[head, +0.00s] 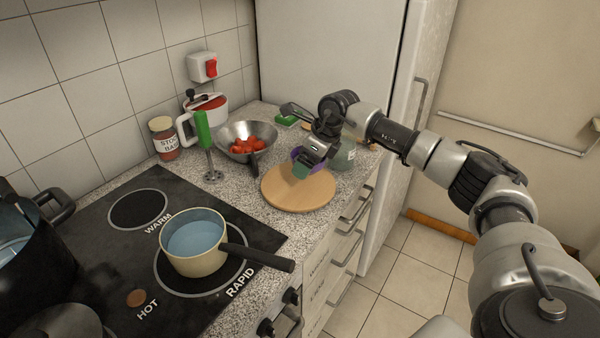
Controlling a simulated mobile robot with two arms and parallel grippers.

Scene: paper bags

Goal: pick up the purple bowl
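The purple bowl (296,154) is at the far side of the round wooden board (298,193), mostly hidden behind my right gripper. Only parts of its purple rim or side show, and something green shows by it. My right gripper (309,163) points down over the bowl, coming in from the right. Its fingertips are small and partly hidden, so I cannot tell whether they are open, shut or touching the bowl. My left gripper is not in view.
A metal colander with red tomatoes (246,146) stands left of the bowl. A green hand blender (204,132) is nearby. A greenish glass jar (344,156) stands close right of the gripper. A cream saucepan (194,258) sits on the stove. The board's front is clear.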

